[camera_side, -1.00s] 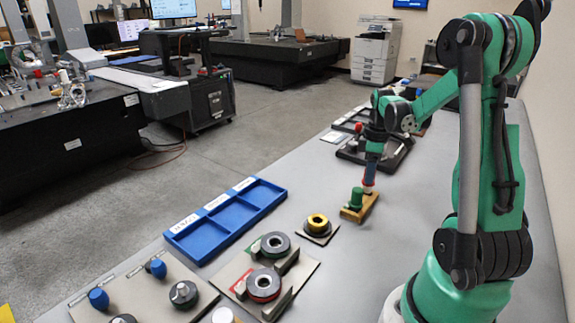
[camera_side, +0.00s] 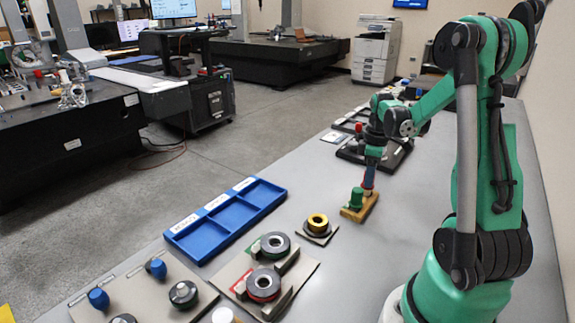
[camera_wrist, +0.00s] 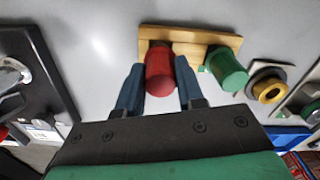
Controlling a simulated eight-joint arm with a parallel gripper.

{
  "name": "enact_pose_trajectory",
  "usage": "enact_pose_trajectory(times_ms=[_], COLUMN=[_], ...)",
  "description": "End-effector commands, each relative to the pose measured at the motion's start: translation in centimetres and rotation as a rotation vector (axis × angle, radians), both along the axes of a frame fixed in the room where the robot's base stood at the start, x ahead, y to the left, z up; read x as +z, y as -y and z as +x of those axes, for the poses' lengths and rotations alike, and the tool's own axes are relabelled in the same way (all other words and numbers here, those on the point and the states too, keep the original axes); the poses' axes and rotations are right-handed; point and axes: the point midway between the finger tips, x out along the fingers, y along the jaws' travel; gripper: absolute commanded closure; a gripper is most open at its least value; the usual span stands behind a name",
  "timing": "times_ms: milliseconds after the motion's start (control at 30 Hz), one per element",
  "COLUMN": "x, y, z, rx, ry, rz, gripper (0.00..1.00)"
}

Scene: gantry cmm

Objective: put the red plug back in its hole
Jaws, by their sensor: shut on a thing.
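The red plug (camera_wrist: 160,72) is between the two blue fingers of my gripper (camera_wrist: 160,88) in the wrist view, and they are shut on it. It is over one end of the wooden block (camera_wrist: 190,40); a dark patch shows at its far edge. A green plug (camera_wrist: 226,70) stands at the block's other end. In the side view my gripper (camera_side: 369,182) points down at the far end of the wooden block (camera_side: 366,211), with the green plug (camera_side: 356,197) beside it. I cannot tell whether the red plug's lower end is inside its hole or above it.
A yellow-and-black ring (camera_side: 317,225) sits on a small plate nearer the camera. A blue tray (camera_side: 185,246) with compartments lies left. Black fixtures (camera_side: 392,161) stand behind my gripper. The grey table right of the block is clear.

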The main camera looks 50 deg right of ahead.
Motion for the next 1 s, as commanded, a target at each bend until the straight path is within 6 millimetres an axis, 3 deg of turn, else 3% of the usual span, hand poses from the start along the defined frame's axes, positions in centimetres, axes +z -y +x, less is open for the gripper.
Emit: enact_pose_trajectory(times_ms=[1000], x=[-1.2], y=[0.0], z=[0.0], rx=[0.0], ry=[0.0], rz=[0.0], gripper=[1.0])
